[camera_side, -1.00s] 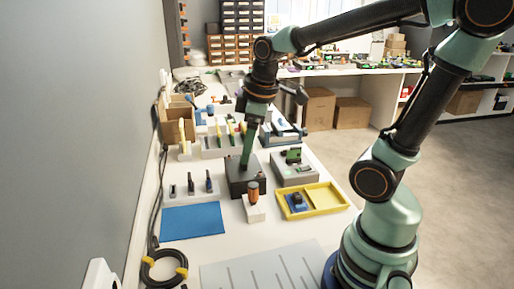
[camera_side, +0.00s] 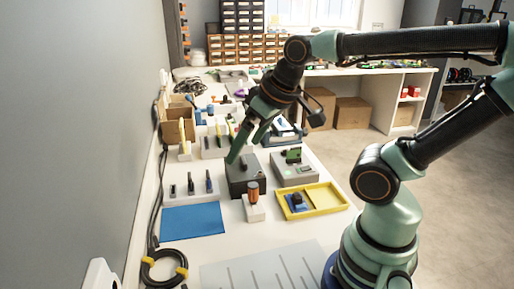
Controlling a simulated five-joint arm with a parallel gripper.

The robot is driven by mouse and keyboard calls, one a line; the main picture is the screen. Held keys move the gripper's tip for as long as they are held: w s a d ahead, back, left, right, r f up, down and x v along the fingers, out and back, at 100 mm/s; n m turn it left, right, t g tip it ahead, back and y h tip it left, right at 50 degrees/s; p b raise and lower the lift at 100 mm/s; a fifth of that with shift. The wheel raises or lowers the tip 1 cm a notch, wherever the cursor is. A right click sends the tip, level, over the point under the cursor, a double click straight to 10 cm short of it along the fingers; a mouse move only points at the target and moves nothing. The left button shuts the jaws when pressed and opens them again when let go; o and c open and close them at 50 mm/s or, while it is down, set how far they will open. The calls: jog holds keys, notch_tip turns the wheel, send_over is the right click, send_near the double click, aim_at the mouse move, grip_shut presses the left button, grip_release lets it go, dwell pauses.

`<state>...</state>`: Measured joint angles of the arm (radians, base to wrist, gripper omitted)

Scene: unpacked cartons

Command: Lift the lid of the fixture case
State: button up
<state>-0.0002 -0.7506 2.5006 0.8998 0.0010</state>
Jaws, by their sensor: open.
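A dark grey box (camera_side: 243,181), which looks like the fixture case, stands on the white bench near the middle of the view. Its top looks flat and closed, with a small dark raised part that could be a handle. My gripper (camera_side: 246,151) is open just above the back of this box, its green fingers tilted down to the left. The fingers cover part of the box's far edge. I see nothing between the fingers, and I cannot tell whether a fingertip touches the box.
A lighter grey box (camera_side: 296,173) with a green part on top stands to the right. In front are an orange-handled tool in a white block (camera_side: 254,211) and a yellow tray (camera_side: 327,198). A blue mat (camera_side: 193,222) lies front left. Racks and cartons crowd the back.

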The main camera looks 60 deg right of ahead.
jog(key=w+d+n+g, duration=0.3)
jog(key=w+d+n, duration=0.1)
jog(key=w+d, duration=0.4)
jog(key=n+g, duration=0.3)
jog(key=n, duration=0.2)
send_over(244, 160)
notch_tip(244, 160, down, 6)
notch_tip(244, 160, down, 12)
jog(key=shift+w+d+r, duration=0.1)
jog(key=shift+r, duration=0.1)
jog(key=shift+c, duration=0.3)
jog(key=c, duration=1.4)
jog(key=shift+r, duration=0.1)
notch_tip(244, 160, up, 20)
jog(key=shift+f, duration=0.1)
